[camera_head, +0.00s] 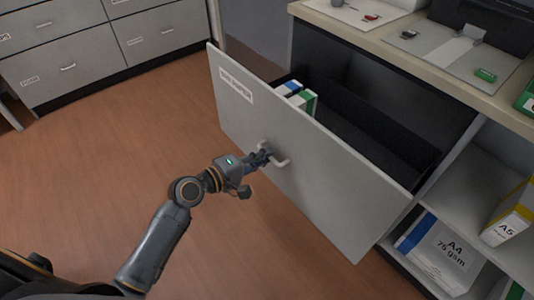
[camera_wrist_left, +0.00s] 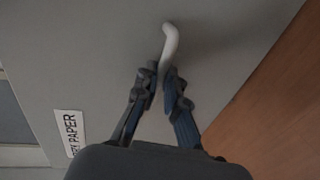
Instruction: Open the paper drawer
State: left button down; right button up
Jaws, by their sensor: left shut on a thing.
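The paper drawer (camera_head: 330,175) is pulled out from the cabinet, with its dark inside showing. Its grey front carries a white label, and in the left wrist view the label (camera_wrist_left: 69,133) reads in part "PAPER". A white bar handle (camera_head: 283,161) is on the front; it also shows in the left wrist view (camera_wrist_left: 170,38). My left gripper (camera_head: 264,155) is shut on the handle, with its fingers (camera_wrist_left: 160,82) on both sides of the bar. Paper packs (camera_head: 302,99) with blue and green marks stand at the drawer's left end. My right gripper is not in view.
Open shelves at the right hold an A4 paper pack (camera_head: 440,255) and a yellow A5 pack (camera_head: 508,215). The countertop (camera_head: 400,52) above bears a dark machine (camera_head: 490,20) and small items. Grey drawers (camera_head: 70,55) stand at the back left. The wooden floor (camera_head: 120,150) in front is clear.

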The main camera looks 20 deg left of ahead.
pick_arm(q)
jog(key=c, duration=1.4)
grip_release()
jog(key=v, duration=1.2)
